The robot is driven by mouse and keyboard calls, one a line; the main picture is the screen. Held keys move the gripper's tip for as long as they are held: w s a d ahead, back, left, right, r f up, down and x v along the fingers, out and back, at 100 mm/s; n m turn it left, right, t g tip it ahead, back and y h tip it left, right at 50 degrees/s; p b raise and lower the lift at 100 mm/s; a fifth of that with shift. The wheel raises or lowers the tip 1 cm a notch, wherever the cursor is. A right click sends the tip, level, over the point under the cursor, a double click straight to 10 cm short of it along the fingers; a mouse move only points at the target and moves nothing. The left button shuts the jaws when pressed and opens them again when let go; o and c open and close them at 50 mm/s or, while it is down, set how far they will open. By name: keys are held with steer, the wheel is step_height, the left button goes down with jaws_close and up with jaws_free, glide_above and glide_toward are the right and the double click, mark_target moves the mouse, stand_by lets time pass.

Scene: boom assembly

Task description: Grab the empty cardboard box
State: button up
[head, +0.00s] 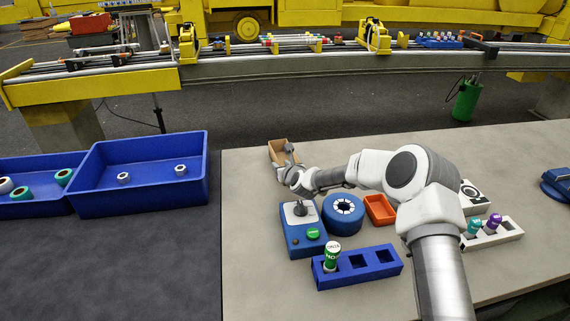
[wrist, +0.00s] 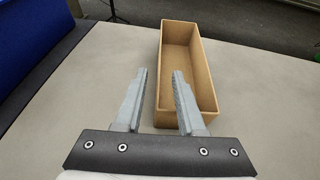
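The empty cardboard box (head: 276,153) stands at the far left edge of the grey table, partly hidden by my gripper (head: 287,160). In the wrist view the brown box (wrist: 205,70) is long, open-topped and empty, and runs away from my gripper (wrist: 160,76). My gripper is open with nothing held. Its left finger is outside the box's left wall and its right finger overlaps the box's inside, so that wall shows between them. I cannot tell whether the fingers reach below the rim.
Blue bins (head: 208,170) stand left of the table. Near my arm are a blue joystick box (head: 292,243), a blue spool (head: 330,222), an orange tray (head: 380,220), a blue holder (head: 390,272) with a green bottle, and a white holder (head: 510,231). The table's far right is mostly clear.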

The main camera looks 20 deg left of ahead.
mark_target(277, 160)
steer(key=shift+r+x, duration=0.1)
steer(key=shift+x, duration=1.2)
steer(key=shift+r+x, duration=0.15)
steer(key=shift+x, duration=1.15)
steer(key=shift+w+a, duration=0.1)
jaws_close()
